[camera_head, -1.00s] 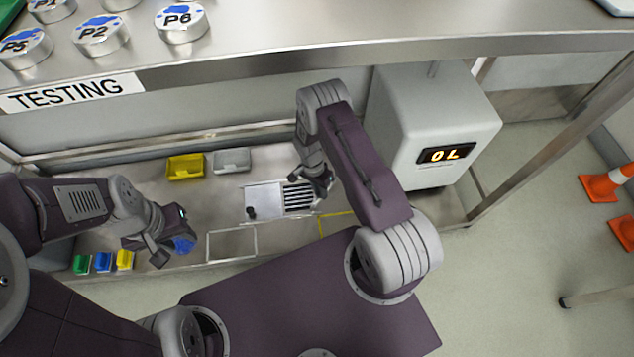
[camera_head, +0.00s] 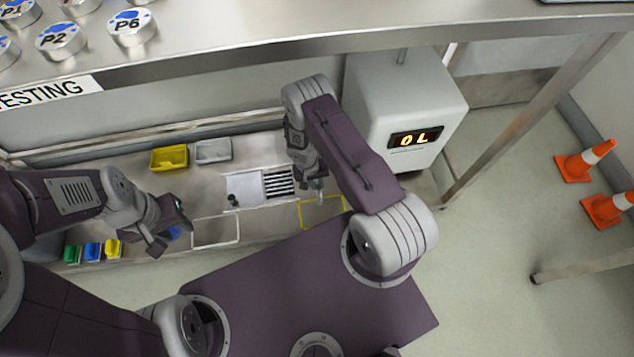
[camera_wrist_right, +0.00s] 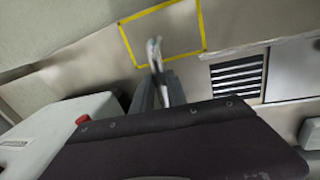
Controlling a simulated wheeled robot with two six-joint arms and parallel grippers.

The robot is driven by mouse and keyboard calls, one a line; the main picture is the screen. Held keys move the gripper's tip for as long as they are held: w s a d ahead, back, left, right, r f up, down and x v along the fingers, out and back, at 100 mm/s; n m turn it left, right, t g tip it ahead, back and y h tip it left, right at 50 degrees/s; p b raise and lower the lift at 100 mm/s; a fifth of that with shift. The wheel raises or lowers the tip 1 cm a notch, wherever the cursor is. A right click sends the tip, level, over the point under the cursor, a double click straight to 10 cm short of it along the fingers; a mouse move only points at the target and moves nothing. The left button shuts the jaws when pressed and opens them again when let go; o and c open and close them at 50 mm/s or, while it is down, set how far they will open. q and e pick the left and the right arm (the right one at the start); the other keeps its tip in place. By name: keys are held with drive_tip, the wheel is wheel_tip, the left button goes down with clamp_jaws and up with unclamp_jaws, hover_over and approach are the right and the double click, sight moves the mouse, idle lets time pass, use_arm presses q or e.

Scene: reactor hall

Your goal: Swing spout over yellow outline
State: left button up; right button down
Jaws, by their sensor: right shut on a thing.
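The spout (camera_wrist_right: 154,50) is a thin pale metal piece in the right wrist view. Its tip appears inside the yellow outline (camera_wrist_right: 165,58), nearer its left side. My right gripper (camera_wrist_right: 158,90) is shut on the spout, its dark fingers just below the outline in that view. In the head view my right gripper (camera_head: 317,186) is beside the back edge of the yellow outline (camera_head: 323,228), partly hidden by my arm. My left gripper (camera_head: 170,234) is low at the left, its fingers apart, with a small blue thing (camera_head: 174,233) partly hidden behind it.
A white machine (camera_head: 410,95) reading "0L" stands behind my right arm. A slotted grille (camera_head: 279,182) lies left of the yellow outline, and a white outline (camera_head: 216,243) lies further left. Yellow (camera_head: 169,157) and grey (camera_head: 213,151) bins sit at the back. Orange cones (camera_head: 583,162) stand on the floor.

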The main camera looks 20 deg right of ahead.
drive_tip(key=shift+d, duration=0.2)
idle(0.4)
drive_tip(key=c, duration=1.3)
unclamp_jaws()
drive_tip(key=r+p, duration=0.1)
drive_tip(key=r, duration=0.2)
drive_tip(key=a+r+p, duration=0.1)
drive_tip(key=r+p, duration=0.1)
drive_tip(key=r, duration=0.1)
drive_tip(key=r+p, duration=0.2)
drive_tip(key=r, duration=0.1)
drive_tip(key=shift+w+a, duration=0.2)
drive_tip(key=shift+a, duration=0.15)
